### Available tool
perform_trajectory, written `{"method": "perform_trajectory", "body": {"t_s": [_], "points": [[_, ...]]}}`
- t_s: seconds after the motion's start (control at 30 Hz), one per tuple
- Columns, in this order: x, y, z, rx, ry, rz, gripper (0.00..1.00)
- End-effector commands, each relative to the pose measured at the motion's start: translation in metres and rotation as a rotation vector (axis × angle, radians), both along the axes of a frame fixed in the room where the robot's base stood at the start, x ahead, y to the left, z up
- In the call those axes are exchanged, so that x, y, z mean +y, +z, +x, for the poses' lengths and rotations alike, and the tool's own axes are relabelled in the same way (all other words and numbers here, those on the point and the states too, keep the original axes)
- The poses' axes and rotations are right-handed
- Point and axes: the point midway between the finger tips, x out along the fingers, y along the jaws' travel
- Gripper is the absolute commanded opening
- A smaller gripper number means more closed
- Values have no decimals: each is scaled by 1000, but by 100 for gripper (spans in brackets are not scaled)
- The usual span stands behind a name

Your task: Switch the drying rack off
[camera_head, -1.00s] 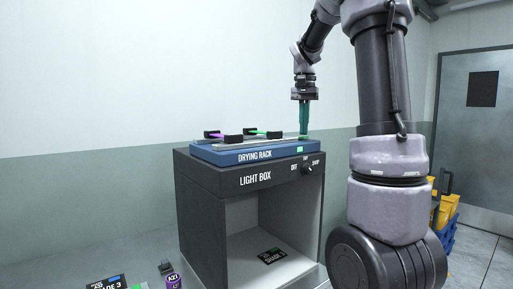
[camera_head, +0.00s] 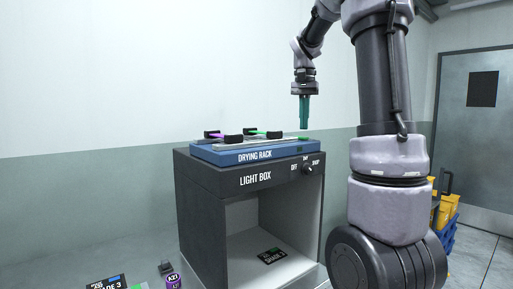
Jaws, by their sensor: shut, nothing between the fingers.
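The blue drying rack (camera_head: 226,155) lies on top of the dark light box (camera_head: 198,180). The small indicator on its front face, at the right end, is dark. A small green mark (camera_head: 303,138) shows on the rack's top at the right end. A purple strip (camera_head: 216,135) and a green strip (camera_head: 262,132) with black end pieces lie on the rack. My gripper (camera_head: 304,126) has teal fingers, points straight down and is shut and empty.
The light box has a knob (camera_head: 307,170) at its front right, and a dark card (camera_head: 271,255) lies inside its open front. A purple labelled item (camera_head: 173,281) and another card (camera_head: 106,284) lie at the lower left. Yellow bins (camera_head: 446,211) stand at the right, before a grey door.

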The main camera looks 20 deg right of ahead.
Motion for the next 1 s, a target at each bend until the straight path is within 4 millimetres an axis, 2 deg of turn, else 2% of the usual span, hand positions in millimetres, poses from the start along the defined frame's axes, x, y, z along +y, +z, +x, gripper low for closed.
{"method": "perform_trajectory", "body": {"t_s": [0.5, 1.0], "points": [[0, 41, 1, -3, 0, -1, 0], [3, 46, -5, -17, 12, 4, 0]]}}
